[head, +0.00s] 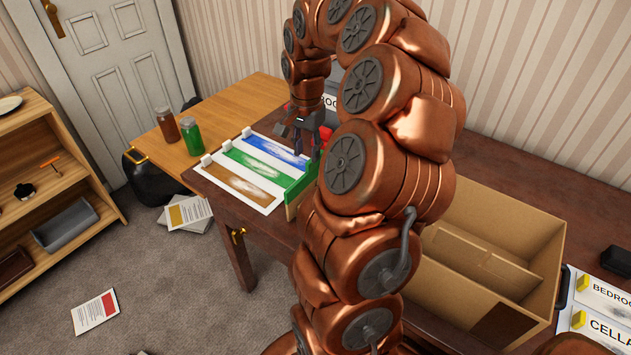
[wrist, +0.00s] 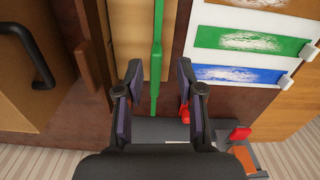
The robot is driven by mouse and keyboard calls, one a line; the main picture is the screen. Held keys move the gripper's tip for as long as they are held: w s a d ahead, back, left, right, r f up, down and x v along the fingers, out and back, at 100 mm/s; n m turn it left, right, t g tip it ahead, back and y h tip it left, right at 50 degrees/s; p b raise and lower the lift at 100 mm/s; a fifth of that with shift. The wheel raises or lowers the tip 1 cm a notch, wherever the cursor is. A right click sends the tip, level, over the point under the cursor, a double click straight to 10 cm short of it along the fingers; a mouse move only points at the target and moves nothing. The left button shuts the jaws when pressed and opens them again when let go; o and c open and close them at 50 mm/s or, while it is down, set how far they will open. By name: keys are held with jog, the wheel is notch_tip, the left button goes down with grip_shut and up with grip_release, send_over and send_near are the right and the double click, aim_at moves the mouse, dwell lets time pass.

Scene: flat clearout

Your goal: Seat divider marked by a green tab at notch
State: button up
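A green strip (wrist: 156,60) with a wider part along it runs between my gripper's fingers in the wrist view, beside a pale wooden panel. In the head view a green-edged piece (head: 301,187) stands at the right end of the colour cards, partly hidden by my arm. My gripper (wrist: 160,90) is open, one finger on each side of the strip, with gaps showing; it also shows above the piece in the head view (head: 306,140). A cardboard box (head: 545,250) with inner partitions stands on the table at right. I cannot make out a notch.
Cards with brown, green and blue swatches (head: 238,190) lie left of the gripper. Two jars (head: 191,136) stand on the lighter table. Red parts (wrist: 239,134) lie near the fingers. Labelled cards (head: 605,325) lie right of the box. A shelf stands at far left.

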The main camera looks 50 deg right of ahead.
aim_at(314, 181)
jog(key=d, duration=0.2)
jog(key=f+m, duration=0.1)
jog(key=shift+s+d+f, duration=0.1)
jog(key=shift+s+d, duration=0.2)
jog(key=shift+d, duration=0.1)
jog(key=shift+d+f, duration=0.15)
jog(key=shift+f, duration=0.1)
jog(key=shift+w+a+f+p, duration=0.15)
jog(key=shift+f+p, duration=0.4)
jog(key=shift+f, duration=1.3)
jog(key=shift+w+a+f+p, duration=0.15)
jog(key=shift+f+p, duration=0.4)
jog(key=shift+f, duration=1.3)
jog(key=shift+s, duration=0.1)
jog(key=shift+c, duration=0.3)
grip_shut()
